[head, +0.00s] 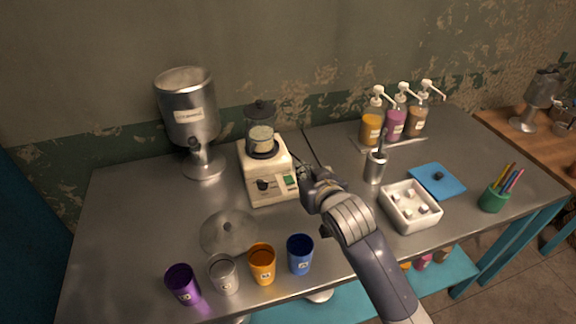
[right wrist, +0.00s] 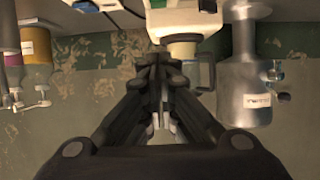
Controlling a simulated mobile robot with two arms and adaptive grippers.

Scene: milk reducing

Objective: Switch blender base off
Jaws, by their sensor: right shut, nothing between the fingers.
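The blender base (head: 267,171) is a cream box on the metal table, with a dark knob (head: 262,184) and a green button (head: 288,179) on its front. A clear jar (head: 260,138) with a dark lid stands on top of it. My right gripper (head: 306,174) is shut and empty, just to the right of the base's front; whether it touches the base I cannot tell. In the right wrist view, the closed fingers (right wrist: 158,75) point at the cream base (right wrist: 184,22), which is partly hidden behind them. My left gripper is not in view.
A metal dispenser (head: 188,115) stands back left. A clear round lid (head: 229,233) lies in front of the base, near several cups, including a blue cup (head: 300,254). To the right are a metal shaker (head: 375,167), a white tray (head: 430,221) and pump bottles (head: 395,124).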

